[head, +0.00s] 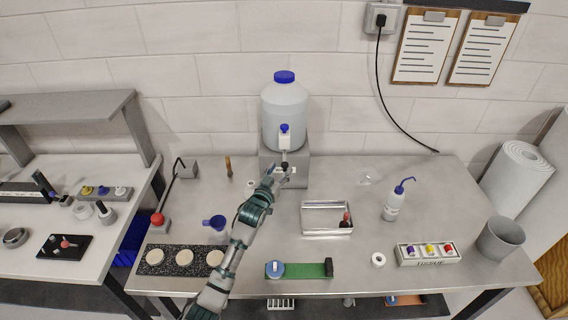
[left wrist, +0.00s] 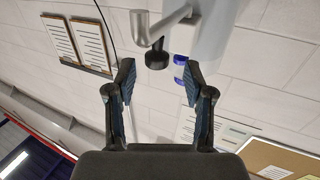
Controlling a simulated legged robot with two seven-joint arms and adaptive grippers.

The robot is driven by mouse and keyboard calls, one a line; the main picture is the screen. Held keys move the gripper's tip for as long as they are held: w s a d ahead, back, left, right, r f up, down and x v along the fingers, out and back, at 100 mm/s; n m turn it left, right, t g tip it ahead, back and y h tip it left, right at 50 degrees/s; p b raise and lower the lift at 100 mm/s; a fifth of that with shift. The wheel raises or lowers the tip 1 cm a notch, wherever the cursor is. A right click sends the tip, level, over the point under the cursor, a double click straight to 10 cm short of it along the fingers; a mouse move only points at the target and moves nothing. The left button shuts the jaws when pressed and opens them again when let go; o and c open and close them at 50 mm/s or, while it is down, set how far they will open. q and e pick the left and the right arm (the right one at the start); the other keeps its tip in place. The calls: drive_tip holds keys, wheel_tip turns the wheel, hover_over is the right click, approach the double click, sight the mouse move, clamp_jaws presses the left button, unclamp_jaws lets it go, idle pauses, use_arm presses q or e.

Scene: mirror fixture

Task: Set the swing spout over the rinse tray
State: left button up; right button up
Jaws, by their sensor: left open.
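The swing spout is a short silver pipe with a black knob; in the left wrist view the spout (left wrist: 155,30) shows ahead of the fingertips, its knob between them in the picture. In the head view the spout (head: 285,157) sticks out below the blue-handled tap of the large jug (head: 284,105). My left gripper (head: 281,172) is at the spout's end; in the left wrist view the gripper (left wrist: 158,74) is open, with no finger clearly touching. My right gripper is not in view.
A blue-capped wash bottle (head: 394,203) and a grey cup (head: 499,238) stand to the right. A green strip (head: 305,271) lies in front.

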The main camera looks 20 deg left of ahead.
sight(283, 166)
use_arm(q)
drive_tip(key=w, duration=0.2)
drive_tip(key=shift+w+d, duration=0.2)
drive_tip(key=shift+w, duration=0.1)
drive_tip(key=shift+w+d, duration=0.3)
drive_tip(key=shift+w, duration=0.35)
drive_tip(key=shift+a, duration=0.1)
clamp_jaws()
